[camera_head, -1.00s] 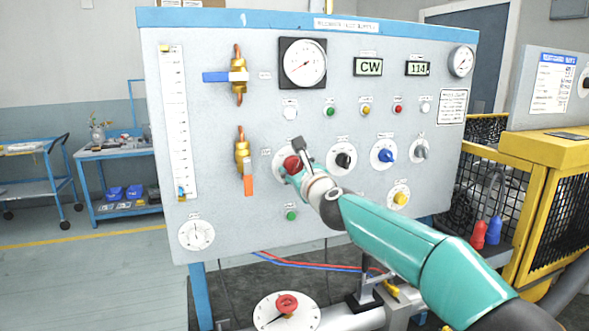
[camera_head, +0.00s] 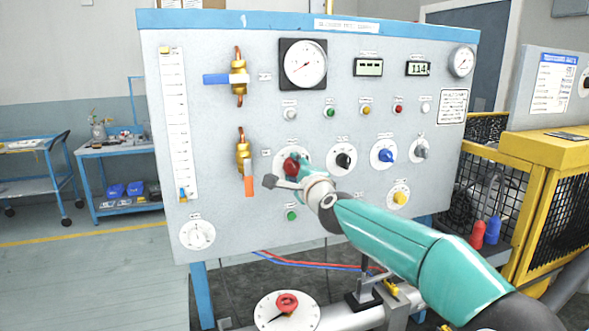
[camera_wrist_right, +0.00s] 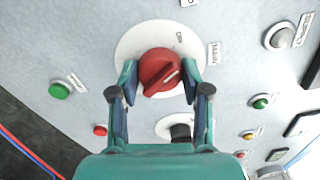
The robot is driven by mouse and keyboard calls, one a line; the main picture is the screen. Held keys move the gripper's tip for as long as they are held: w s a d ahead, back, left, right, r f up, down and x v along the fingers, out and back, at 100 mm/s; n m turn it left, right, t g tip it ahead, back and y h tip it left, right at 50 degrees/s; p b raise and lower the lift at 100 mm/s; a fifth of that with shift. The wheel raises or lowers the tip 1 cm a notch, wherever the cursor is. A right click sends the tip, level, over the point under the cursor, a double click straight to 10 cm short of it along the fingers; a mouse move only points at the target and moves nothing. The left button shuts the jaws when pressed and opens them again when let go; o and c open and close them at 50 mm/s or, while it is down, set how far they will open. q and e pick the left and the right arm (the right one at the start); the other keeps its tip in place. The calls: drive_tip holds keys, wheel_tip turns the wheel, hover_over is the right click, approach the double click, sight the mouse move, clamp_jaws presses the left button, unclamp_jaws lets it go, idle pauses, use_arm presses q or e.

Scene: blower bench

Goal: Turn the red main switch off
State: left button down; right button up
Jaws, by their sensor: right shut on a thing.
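The red main switch (camera_head: 291,166) is a round red knob on a white round plate on the grey panel. In the right wrist view the red knob (camera_wrist_right: 159,71) sits between the two fingers of my right gripper (camera_wrist_right: 160,82), which is shut on it. A pointer groove shows on its face. In the head view my right gripper (camera_head: 293,172) covers part of the knob and plate. The left display (camera_head: 369,67) shows only dashes; the right display (camera_head: 418,69) reads 114. My left gripper is not in view.
Black (camera_head: 343,160), blue (camera_head: 387,155) and yellow (camera_head: 400,198) knobs sit to the right of the switch. A green button (camera_head: 291,216) is below it. Brass valves with blue (camera_head: 216,78) and orange (camera_head: 249,186) handles are to the left.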

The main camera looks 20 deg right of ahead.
drive_tip(key=shift+a+f+n, duration=0.1)
drive_tip(key=shift+f+n, duration=0.1)
drive_tip(key=shift+n, duration=0.45)
drive_tip(key=shift+a+f+n, duration=0.1)
drive_tip(key=shift+f+n, duration=0.05)
drive_tip(key=shift+n, duration=0.5)
drive_tip(key=shift+f, duration=0.1)
drive_tip(key=o, duration=1.2)
drive_tip(key=shift+c, duration=0.2)
drive_tip(key=shift+r, duration=0.2)
drive_tip(key=shift+s, duration=0.1)
drive_tip(key=shift+s+d+r, duration=0.1)
drive_tip(key=shift+s, duration=0.1)
drive_tip(key=s, duration=1.1)
drive_tip(key=shift+s+d, duration=0.15)
drive_tip(key=shift+s, duration=0.05)
